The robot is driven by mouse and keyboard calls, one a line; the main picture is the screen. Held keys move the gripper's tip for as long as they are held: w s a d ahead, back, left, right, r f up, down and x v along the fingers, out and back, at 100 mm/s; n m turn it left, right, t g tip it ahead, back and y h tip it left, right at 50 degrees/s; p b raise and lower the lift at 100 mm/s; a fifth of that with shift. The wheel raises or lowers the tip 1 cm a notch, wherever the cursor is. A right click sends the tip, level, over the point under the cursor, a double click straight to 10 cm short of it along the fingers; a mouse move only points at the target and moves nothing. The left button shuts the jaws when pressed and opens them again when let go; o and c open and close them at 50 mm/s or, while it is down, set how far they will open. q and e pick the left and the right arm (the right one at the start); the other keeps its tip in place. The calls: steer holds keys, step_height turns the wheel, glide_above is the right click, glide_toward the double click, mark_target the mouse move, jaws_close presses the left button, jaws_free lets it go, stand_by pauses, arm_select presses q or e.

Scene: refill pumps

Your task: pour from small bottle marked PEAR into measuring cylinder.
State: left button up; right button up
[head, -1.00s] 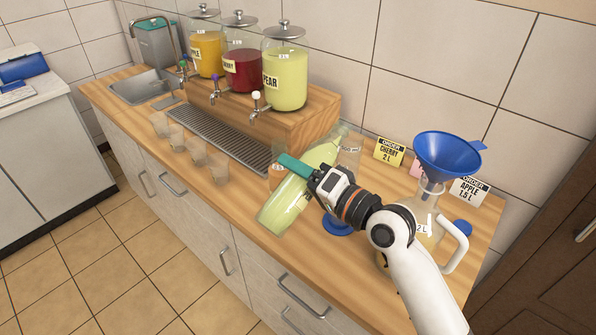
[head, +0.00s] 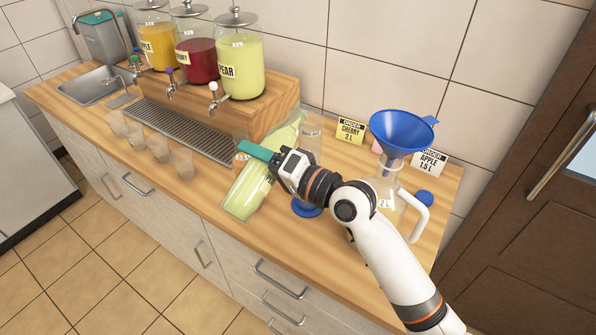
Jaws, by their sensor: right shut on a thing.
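My right gripper (head: 268,156) is shut on a clear bottle (head: 246,194) of pale green liquid, with a partly hidden label starting with P. The bottle is strongly tilted, its wide end at lower left and its other end at upper right. Behind my gripper and the bottle stands a clear measuring cylinder (head: 309,133); its blue foot (head: 306,209) shows below my wrist. The bottle's upper end overlaps the cylinder's upper part in the picture; I cannot tell whether they touch or whether liquid flows. My left gripper is out of view.
A 2 L jug (head: 386,204) with a blue funnel (head: 402,132) stands to the right, partly behind my arm. Order cards (head: 351,131) stand along the wall. Dispensers (head: 235,66) on a wooden step, a drip grille (head: 180,131) and several cups (head: 158,148) are at left.

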steer(key=shift+s+r+m+p, duration=0.15)
steer(key=shift+r+m+p, duration=0.15)
steer(key=shift+r+p, duration=0.2)
steer(key=shift+a+r+m+p, duration=0.1)
steer(key=shift+r+m+p, duration=0.4)
steer(key=shift+p, duration=0.45)
steer(key=shift+s+r+m+p, duration=0.1)
steer(key=shift+r+m+p, duration=0.95)
steer(key=shift+p, duration=1.4)
steer(key=shift+r, duration=0.15)
steer(key=shift+r+p, duration=0.15)
steer(key=shift+p, duration=0.3)
stand_by(1.9)
steer(key=shift+r+m+p, duration=0.15)
steer(key=shift+m+p, duration=0.1)
steer(key=shift+p, duration=0.05)
